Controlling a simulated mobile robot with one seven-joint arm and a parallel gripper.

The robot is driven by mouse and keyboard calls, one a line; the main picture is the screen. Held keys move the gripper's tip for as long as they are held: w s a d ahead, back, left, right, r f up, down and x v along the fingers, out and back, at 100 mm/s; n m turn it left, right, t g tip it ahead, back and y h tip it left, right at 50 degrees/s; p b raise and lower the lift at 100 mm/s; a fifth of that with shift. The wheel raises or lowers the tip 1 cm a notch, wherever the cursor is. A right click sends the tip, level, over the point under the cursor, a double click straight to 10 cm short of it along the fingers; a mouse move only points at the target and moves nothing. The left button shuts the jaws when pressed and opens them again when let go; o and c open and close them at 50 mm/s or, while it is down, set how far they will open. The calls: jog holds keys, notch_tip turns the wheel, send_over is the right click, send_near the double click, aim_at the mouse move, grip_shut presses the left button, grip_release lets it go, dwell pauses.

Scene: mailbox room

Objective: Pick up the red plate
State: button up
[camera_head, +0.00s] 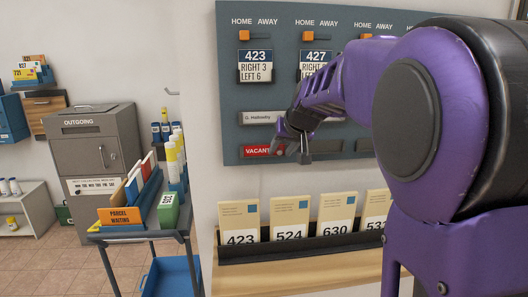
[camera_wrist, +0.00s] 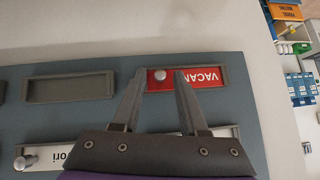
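The red plate (camera_head: 256,151) reads "VACANT" and sits in a slot low on the blue-grey wall board, below the 423 column. My gripper (camera_head: 291,152) is in front of its right end and hides part of it. In the wrist view the red plate (camera_wrist: 205,77) is upside down, with a round silver knob (camera_wrist: 160,75) at one end. My gripper (camera_wrist: 160,73) is open there, its two fingertips on either side of the knob. I cannot tell whether the fingers touch it.
A white name plate (camera_head: 258,118) is in the slot above. An empty slot (camera_wrist: 70,88) is beside the red plate. Below the board, a dark rack (camera_head: 290,247) holds several numbered cards on a wooden ledge. A cart (camera_head: 140,233) with parcels stands at left.

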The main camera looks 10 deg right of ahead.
grip_shut()
jog(key=shift+r, duration=0.15)
